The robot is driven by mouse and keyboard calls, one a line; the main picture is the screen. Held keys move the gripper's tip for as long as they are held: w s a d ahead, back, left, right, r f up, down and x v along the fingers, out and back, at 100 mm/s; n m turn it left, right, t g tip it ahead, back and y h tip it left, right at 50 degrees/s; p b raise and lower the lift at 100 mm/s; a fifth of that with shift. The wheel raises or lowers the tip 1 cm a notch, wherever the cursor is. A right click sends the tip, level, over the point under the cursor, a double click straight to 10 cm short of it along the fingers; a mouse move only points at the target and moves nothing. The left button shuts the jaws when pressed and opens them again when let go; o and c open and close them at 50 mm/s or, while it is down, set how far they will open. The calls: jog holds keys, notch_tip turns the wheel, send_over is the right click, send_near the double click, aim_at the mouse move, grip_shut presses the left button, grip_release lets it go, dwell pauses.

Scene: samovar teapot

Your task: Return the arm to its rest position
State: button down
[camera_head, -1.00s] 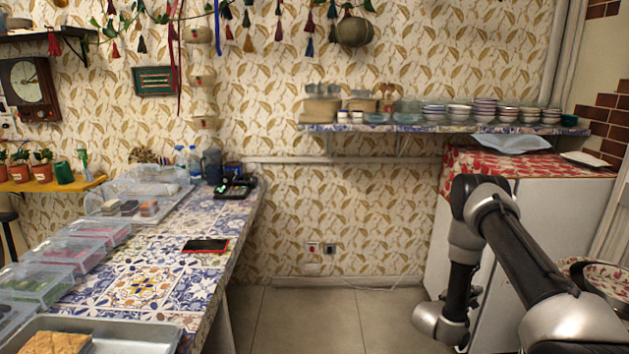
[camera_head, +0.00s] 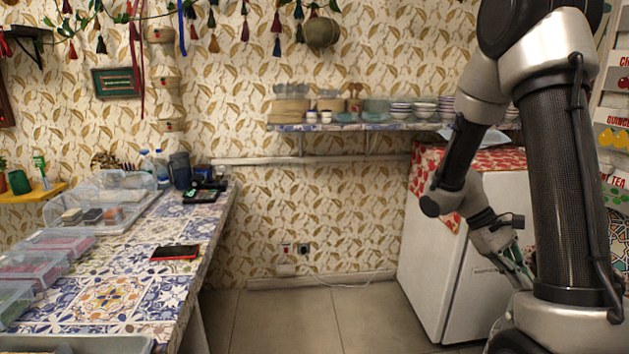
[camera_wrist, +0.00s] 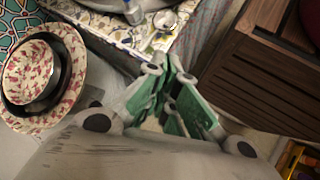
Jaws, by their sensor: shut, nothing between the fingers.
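My gripper (camera_head: 522,272) hangs low on the right of the head view, in front of the white fridge, with the folded arm above it. In the wrist view, my gripper (camera_wrist: 172,72) has its green-padded fingers shut and empty. Part of the gripper is hidden behind my arm in the head view.
The fridge (camera_head: 430,265) has a red patterned cover on top. A tiled counter (camera_head: 120,285) with trays runs along the left. A wall shelf (camera_head: 345,127) holds bowls. Bare floor (camera_head: 290,320) lies between. The wrist view shows patterned bowls (camera_wrist: 30,72) and a dark slatted wooden piece (camera_wrist: 255,75).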

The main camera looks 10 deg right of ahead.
jog(key=s+a+r+m+t+y, duration=0.1)
jog(key=s+a+r+t+y, duration=0.2)
jog(key=a+r, duration=0.4)
jog(key=s+a+r+m+t+y, duration=0.1)
jog(key=s+a+r+t, duration=0.4)
jog(key=r, duration=0.5)
jog(key=shift+s+a+r+t+y, duration=0.25)
jog(key=shift+a+t+y, duration=0.7)
jog(key=shift+t, duration=0.65)
